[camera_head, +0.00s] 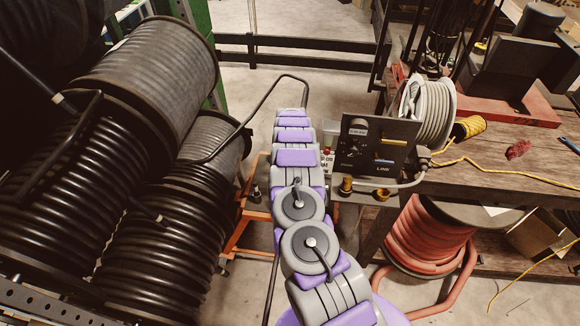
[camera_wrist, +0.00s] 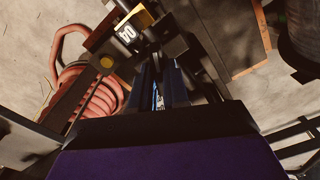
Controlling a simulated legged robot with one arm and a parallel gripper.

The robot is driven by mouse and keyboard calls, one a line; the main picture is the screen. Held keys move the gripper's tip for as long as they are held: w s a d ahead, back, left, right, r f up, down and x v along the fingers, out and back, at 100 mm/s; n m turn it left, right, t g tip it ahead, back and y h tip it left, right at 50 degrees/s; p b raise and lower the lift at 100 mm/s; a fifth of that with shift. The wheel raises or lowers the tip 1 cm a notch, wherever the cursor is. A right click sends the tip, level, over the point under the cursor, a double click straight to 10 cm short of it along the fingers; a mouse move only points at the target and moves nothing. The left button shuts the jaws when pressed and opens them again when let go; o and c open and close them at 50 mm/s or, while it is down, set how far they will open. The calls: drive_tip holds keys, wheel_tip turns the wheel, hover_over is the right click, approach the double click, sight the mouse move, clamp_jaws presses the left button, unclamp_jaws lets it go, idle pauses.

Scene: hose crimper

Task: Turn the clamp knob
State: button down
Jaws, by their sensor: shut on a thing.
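My gripper shows in the wrist view (camera_wrist: 166,88) as dark blue-black fingers, close together on a small thing I cannot make out. In the head view my arm reaches away from me and hides the gripper. The crimper's black control panel (camera_head: 374,160) stands right of the arm, with brass fittings (camera_head: 382,194) below it. I cannot single out the clamp knob.
Large black hose reels (camera_head: 155,80) fill the left side. A wooden workbench (camera_head: 515,170) with a grey hose coil (camera_head: 432,108) and yellow cord stands at the right, with a red hose reel (camera_head: 425,240) below. A dark rail (camera_head: 310,45) crosses behind.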

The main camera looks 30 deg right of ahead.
drive_tip(key=m, duration=0.3)
drive_tip(key=m+p, duration=0.1)
drive_tip(key=m, duration=0.2)
drive_tip(key=shift+w+r, duration=0.15)
drive_tip(key=shift+w, duration=0.05)
drive_tip(key=shift+p, duration=0.3)
drive_tip(key=c, duration=1.1)
unclamp_jaws()
drive_tip(key=shift+s, duration=0.1)
wheel_tip(320, 180, up, 17)
drive_tip(key=shift+r+p, duration=0.1)
drive_tip(key=shift+p, duration=0.2)
